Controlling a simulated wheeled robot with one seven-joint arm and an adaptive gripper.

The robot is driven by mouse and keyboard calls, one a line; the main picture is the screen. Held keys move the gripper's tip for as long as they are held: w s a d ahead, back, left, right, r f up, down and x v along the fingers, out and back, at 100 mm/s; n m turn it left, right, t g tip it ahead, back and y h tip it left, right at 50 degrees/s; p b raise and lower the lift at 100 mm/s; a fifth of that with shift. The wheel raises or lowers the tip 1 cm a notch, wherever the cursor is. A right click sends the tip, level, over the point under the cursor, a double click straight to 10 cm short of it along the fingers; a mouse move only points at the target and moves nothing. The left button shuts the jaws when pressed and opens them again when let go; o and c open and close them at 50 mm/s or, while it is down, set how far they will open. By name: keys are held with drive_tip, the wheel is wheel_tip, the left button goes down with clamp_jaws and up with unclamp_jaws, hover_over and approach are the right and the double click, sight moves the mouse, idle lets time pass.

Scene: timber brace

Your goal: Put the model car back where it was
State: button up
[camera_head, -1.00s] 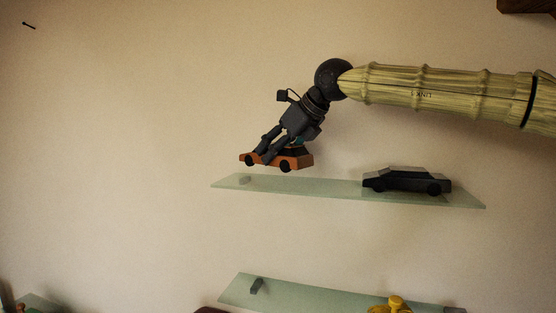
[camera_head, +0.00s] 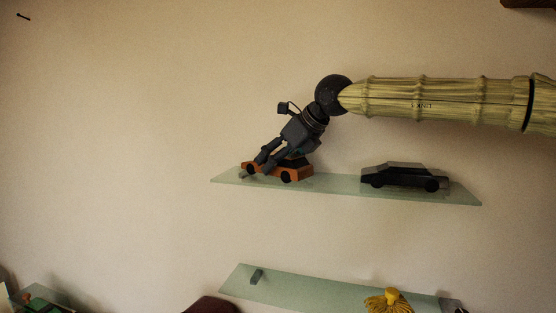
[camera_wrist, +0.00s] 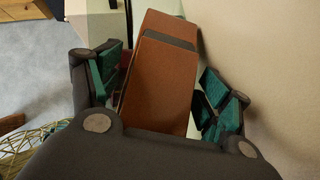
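The orange-brown model car (camera_head: 296,174) is at the left part of the upper glass shelf (camera_head: 335,185), upright and seemingly resting on it. A dark car (camera_head: 405,176) stands to its right on the same shelf, with a gap between them. My gripper (camera_head: 265,165) reaches down at a slant from the upper right and is shut on the orange-brown car. In the wrist view the car's orange-brown top (camera_wrist: 160,85) with a dark band lies between the teal finger pads, which sit close along both sides. The exact pad contact is partly hidden.
A lower glass shelf (camera_head: 300,288) carries a yellow object (camera_head: 390,302). A dark red rounded thing (camera_head: 212,306) is at the bottom edge. Another glass shelf (camera_head: 50,296) with small items is at the lower left. The plain wall is close behind the shelves.

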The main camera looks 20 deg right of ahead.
drive_tip(key=shift+r, duration=0.1)
drive_tip(key=b+v, duration=0.4)
drive_tip(key=v, duration=0.7)
drive_tip(key=shift+s+d+r+b, duration=0.1)
drive_tip(key=shift+s+r+b, duration=0.15)
drive_tip(key=shift+s+b, duration=0.05)
drive_tip(key=shift+s+r, duration=0.1)
